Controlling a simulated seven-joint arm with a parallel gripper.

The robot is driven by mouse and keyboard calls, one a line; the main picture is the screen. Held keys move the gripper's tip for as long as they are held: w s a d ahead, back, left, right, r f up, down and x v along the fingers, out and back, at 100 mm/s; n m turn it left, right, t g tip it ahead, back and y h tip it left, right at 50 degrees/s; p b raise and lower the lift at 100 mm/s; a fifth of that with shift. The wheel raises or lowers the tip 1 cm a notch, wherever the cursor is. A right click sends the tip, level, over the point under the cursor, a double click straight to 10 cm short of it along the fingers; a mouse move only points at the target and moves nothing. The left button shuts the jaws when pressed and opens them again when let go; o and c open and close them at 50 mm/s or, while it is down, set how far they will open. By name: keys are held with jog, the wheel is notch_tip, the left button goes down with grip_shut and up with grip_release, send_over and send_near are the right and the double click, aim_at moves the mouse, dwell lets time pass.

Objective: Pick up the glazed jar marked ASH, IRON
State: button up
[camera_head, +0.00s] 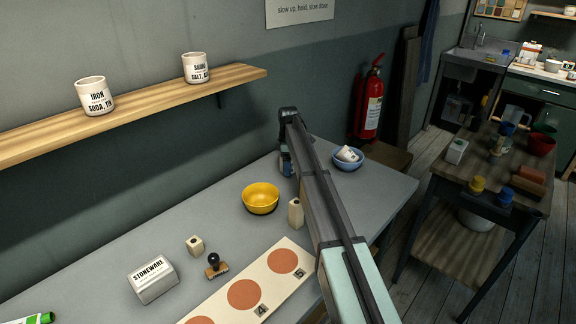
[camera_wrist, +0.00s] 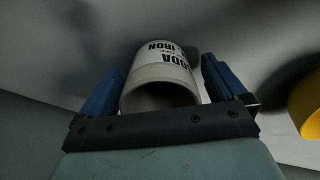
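A white jar (camera_wrist: 160,75) lies between the two blue fingers of my gripper (camera_wrist: 160,85) in the wrist view, its open mouth toward the camera. Its partly visible lettering includes "ODA" and "IRON". Small gaps seem to show beside it, so the fingers look open around it. In the head view my gripper (camera_head: 286,163) is low over the grey table behind the yellow bowl, and the arm hides the jar. No label reading ASH, IRON is legible. Another small white jar (camera_head: 347,154) sits in a blue bowl (camera_head: 346,165), its label unreadable.
Two white jars, IRON/SODA (camera_head: 94,95) and SALT (camera_head: 195,68), stand on the wall shelf (camera_head: 140,105). A yellow bowl (camera_head: 261,199), small blocks, a STONEWARE block (camera_head: 153,279) and a board with numbered discs (camera_head: 222,310) occupy the table.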

jog(key=c, duration=1.1)
jog(key=shift+c, duration=0.2)
jog(key=shift+r, duration=0.15)
